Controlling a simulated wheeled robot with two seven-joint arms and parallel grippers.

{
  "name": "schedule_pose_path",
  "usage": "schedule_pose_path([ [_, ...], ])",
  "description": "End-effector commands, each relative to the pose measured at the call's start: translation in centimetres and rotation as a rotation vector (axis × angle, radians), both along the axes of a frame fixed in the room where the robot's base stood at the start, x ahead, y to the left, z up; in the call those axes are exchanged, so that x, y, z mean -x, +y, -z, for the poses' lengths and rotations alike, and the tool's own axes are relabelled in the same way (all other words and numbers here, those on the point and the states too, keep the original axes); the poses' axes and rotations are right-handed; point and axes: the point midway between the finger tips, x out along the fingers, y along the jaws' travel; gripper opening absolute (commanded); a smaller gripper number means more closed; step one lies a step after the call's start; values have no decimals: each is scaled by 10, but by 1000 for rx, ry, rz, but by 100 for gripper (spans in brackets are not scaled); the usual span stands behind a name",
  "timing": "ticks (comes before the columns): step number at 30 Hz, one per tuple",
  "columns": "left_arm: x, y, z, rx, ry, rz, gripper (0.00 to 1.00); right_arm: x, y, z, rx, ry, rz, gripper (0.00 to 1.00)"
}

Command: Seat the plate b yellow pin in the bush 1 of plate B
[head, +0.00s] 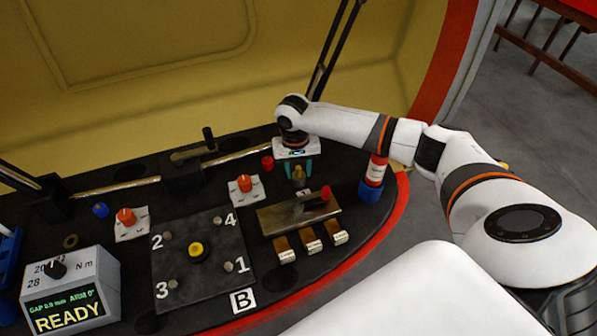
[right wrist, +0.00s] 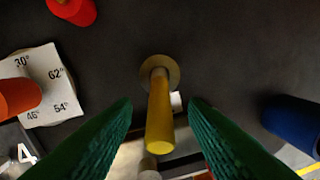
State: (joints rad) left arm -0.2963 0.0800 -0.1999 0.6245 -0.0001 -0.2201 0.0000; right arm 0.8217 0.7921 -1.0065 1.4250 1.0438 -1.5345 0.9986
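The yellow pin (head: 299,175) stands at the back right of the console, below my right gripper (head: 297,170). In the right wrist view the yellow pin (right wrist: 160,115) rises from a round brass-coloured base, between the two green fingers of my right gripper (right wrist: 160,125). The fingers are open, with a gap on each side of the pin. Plate B (head: 185,285) is a dark square plate with numbered bushes around a yellow-and-black centre knob. Bush 1 (head: 228,267) is at its right side, by the digit 1. My left gripper is not in view.
A metal plate with a red-tipped handle (head: 290,216) lies in front of the pin. Orange knobs (head: 243,183) are to its left. A red, white and blue post (head: 372,180) stands to its right. The torque box (head: 70,290) reads READY.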

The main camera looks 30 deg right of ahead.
Motion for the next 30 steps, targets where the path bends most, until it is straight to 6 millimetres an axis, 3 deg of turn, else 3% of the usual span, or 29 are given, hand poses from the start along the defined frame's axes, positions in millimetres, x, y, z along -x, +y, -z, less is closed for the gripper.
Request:
schedule_pose_path([
  [2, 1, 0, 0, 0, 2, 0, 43, 0, 0, 0, 0, 0, 0, 40],
  [9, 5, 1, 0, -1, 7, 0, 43, 0, 0, 0, 0, 1, -1, 1],
  [20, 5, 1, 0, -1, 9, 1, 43, 0, 0, -6, -1, 0, -1, 0],
  [30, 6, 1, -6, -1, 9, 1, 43, -1, 0, -70, -2, -3, 1, 0],
])
